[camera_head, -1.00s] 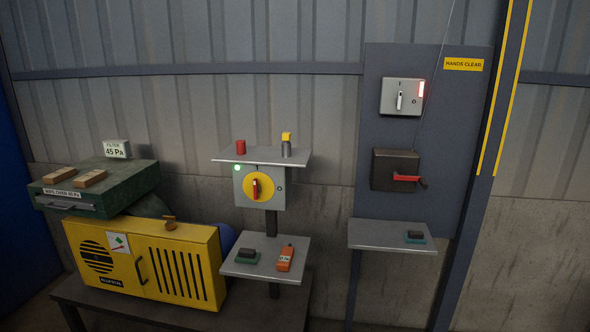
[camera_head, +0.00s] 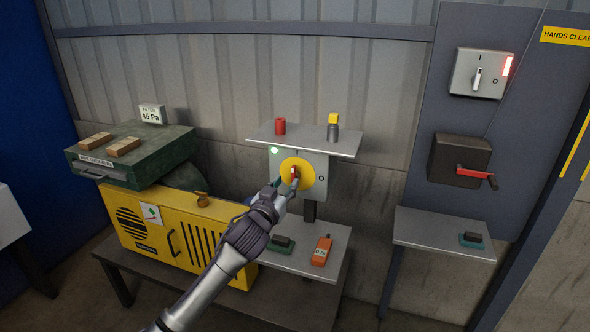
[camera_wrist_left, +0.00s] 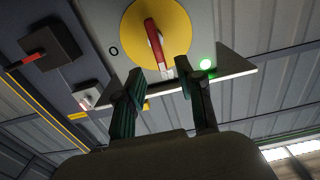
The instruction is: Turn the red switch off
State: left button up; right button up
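The red switch handle (camera_head: 295,172) sits on a yellow disc (camera_head: 309,180) on a grey box (camera_head: 321,161). It stands about upright, toward the "I" mark, with an "O" mark at the right. A green lamp (camera_head: 274,150) is lit on the box's upper left. My left gripper (camera_head: 284,184) is in front of the disc, at its lower left. In the left wrist view, its fingers (camera_wrist_left: 160,70) are open, one on each side of the end of the red handle (camera_wrist_left: 152,35). I cannot tell whether they touch it. My right gripper is not in view.
A shelf (camera_head: 350,146) above the box holds a red cylinder (camera_head: 280,126) and a grey cylinder with a yellow block (camera_head: 333,128). A lower shelf (camera_head: 335,240) holds an orange device (camera_head: 321,250). A grey switch (camera_head: 482,73) and a red-handled dark box (camera_head: 458,158) are at right.

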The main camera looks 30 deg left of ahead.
aim_at(293, 174)
pick_arm(q)
jog(key=p+x, duration=0.1)
jog(key=x, duration=0.5)
jog(key=shift+w, duration=0.45)
jog(key=shift+a, duration=0.1)
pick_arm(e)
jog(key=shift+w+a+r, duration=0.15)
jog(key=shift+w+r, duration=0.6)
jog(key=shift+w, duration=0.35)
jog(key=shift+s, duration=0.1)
pick_arm(q)
grip_shut()
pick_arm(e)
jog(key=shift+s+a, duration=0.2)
